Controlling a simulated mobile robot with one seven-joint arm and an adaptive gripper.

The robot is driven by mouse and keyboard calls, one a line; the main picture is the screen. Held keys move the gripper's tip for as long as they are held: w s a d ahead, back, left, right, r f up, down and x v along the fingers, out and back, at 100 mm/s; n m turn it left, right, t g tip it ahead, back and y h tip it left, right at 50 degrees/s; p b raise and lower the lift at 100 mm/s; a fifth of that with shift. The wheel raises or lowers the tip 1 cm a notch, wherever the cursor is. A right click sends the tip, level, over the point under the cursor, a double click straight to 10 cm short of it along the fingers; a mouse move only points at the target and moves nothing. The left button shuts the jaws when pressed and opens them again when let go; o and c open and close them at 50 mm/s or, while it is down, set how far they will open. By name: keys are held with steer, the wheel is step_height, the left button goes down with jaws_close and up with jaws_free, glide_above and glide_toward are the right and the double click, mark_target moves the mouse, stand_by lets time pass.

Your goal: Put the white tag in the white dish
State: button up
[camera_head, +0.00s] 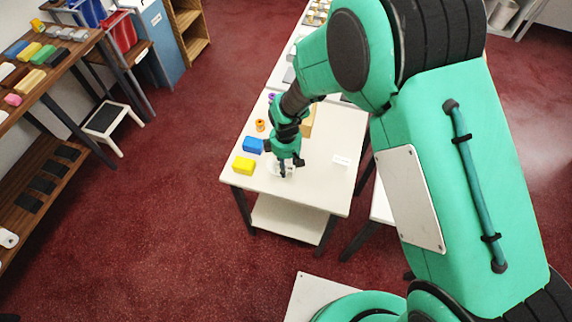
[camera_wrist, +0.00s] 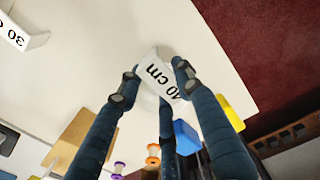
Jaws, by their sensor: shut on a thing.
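My gripper (camera_head: 284,170) is low over the near part of the white table (camera_head: 323,190). In the wrist view its fingers are closed around a white tag (camera_wrist: 157,72) with black print ending in "0 cm"; the first digit is partly hidden. In the head view the held tag is a small pale patch, mostly covered by the fingers. I cannot tell if it touches the table. A second white tag (camera_head: 341,160) stands to the right on the table; in the wrist view it reads "30 c" (camera_wrist: 18,36).
Left of my gripper are a yellow block (camera_head: 244,166) and a blue block (camera_head: 253,146). Behind them stand an orange spool (camera_head: 260,126), a purple spool (camera_head: 271,98) and a tan box (camera_head: 308,120). The table's front right is bare.

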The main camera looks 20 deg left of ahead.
steer(key=shift+f, duration=0.25)
steer(key=o, duration=0.8)
steer(key=shift+o, duration=0.2)
step_height(320, 180, up, 13)
steer(key=p, duration=0.2)
steer(key=shift+r, duration=0.15)
stand_by(0.4)
